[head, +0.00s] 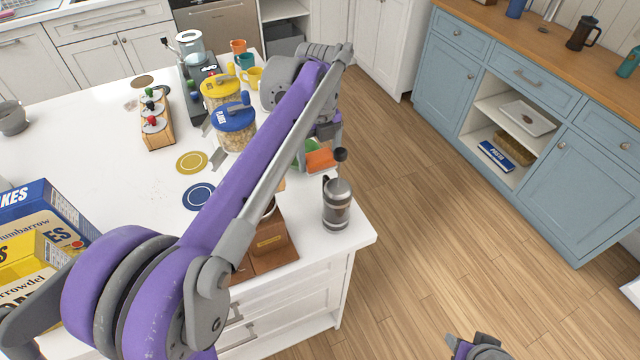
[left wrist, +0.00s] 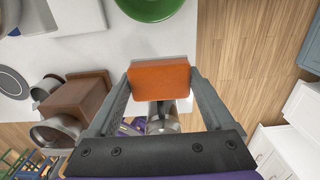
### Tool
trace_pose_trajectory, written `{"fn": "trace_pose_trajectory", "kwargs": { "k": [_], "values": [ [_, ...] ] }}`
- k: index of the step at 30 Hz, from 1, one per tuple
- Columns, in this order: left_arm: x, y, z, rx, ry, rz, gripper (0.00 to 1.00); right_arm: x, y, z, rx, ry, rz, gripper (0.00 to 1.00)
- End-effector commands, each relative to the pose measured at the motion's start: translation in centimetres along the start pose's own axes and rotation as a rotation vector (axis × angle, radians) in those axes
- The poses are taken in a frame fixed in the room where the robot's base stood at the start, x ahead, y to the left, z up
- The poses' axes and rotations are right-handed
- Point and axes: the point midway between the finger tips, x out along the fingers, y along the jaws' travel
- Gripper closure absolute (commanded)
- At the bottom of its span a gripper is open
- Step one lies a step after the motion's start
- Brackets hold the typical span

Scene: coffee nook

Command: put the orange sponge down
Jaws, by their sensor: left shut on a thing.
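My left gripper (head: 325,140) is shut on the orange sponge (head: 320,160), which is a small block. In the left wrist view the sponge (left wrist: 160,79) sits between the two fingertips, with its broad face toward the camera. The gripper holds it by the right edge of the white counter; how high it is above the counter, I cannot tell. A green dish (left wrist: 150,8) lies just beyond the sponge in the left wrist view; in the head view the dish (head: 299,158) is mostly hidden.
A grey metal canister (head: 337,204) stands near the counter's corner, close to the sponge. A brown wooden box (head: 270,245) is beside it. Lidded jars (head: 234,130), mugs (head: 252,77) and coasters (head: 192,162) are farther left. The wooden floor (head: 440,220) to the right is clear.

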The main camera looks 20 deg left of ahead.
Motion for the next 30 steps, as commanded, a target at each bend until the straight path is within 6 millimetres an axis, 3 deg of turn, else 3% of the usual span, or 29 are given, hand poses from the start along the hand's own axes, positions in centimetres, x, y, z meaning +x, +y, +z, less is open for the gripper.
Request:
{"fn": "trace_pose_trajectory", "kwargs": {
  "k": [1, 4, 18, 30],
  "values": [
    [1.5, 0.0, 0.0, 0.000, 0.000, 0.000, 0.74, 0.2, 0.0, 0.1, 0.000, -0.001, 0.000, 0.50],
    [3.5, 0.0, 0.0, 0.000, 0.000, 0.000, 0.74, 0.3, 0.0, 0.3, 0.000, -0.002, 0.000, 0.50],
    [8.9, 0.0, 0.0, 0.000, 0.000, 0.000, 0.74, 0.7, 0.0, 0.6, 0.000, -0.004, 0.000, 0.50],
    [9.5, 0.0, 0.0, 0.000, 0.000, 0.000, 0.74, 0.8, 0.0, 0.7, 0.000, -0.005, 0.000, 0.50]
  ]
}}
